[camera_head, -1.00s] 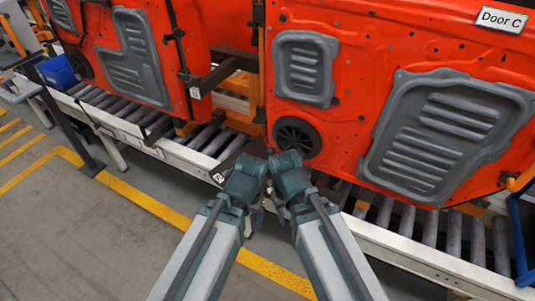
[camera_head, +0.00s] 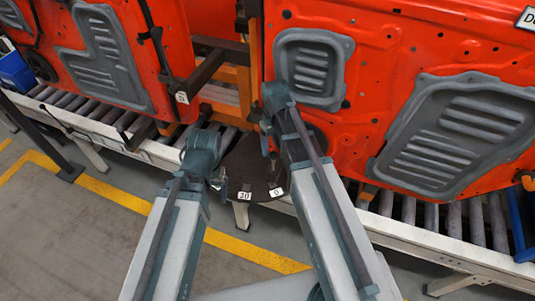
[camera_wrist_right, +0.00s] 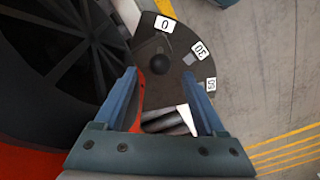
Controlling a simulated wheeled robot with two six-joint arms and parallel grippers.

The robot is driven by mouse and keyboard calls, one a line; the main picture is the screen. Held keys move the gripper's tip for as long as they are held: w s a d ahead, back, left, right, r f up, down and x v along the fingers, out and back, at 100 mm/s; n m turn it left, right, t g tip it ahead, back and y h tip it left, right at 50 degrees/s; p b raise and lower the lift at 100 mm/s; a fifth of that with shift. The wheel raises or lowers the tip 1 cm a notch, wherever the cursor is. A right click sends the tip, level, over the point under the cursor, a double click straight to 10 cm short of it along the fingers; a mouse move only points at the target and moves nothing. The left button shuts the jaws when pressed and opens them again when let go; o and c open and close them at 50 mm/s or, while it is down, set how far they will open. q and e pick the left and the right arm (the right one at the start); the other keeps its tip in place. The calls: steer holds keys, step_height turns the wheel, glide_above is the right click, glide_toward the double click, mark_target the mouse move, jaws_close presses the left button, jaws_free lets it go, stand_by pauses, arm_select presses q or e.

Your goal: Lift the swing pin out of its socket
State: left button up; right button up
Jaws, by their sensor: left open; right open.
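A dark round-edged plate (camera_head: 243,160) with white number labels juts out by the door line. In the right wrist view the plate (camera_wrist_right: 145,95) carries a round black knob, seemingly the swing pin (camera_wrist_right: 160,63), near the "0" label. A small grey square spot lies near "30". My right gripper (camera_wrist_right: 160,76) is open and empty, above the plate, with the knob in line between its fingertips. The depth gap is unclear. In the head view the right gripper (camera_head: 268,150) hides the pin. My left gripper (camera_head: 222,186) is open and empty, beside the plate's left edge.
Orange doors with grey panels stand behind, close to my right arm. A black round speaker (camera_wrist_right: 55,60) fills the left of the right wrist view. A roller conveyor (camera_head: 450,220) runs below the doors. Open floor (camera_head: 80,240) lies at left.

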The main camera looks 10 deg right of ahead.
mark_target(273, 159)
steer(key=shift+s+f, duration=0.1)
step_height(273, 159, down, 7)
steer(key=b, duration=0.7)
steer(key=shift+f+b, duration=0.2)
steer(key=shift+b, duration=0.1)
steer(key=shift+r, duration=0.1)
steer(key=shift+c, duration=0.3)
jaws_close()
stand_by(0.7)
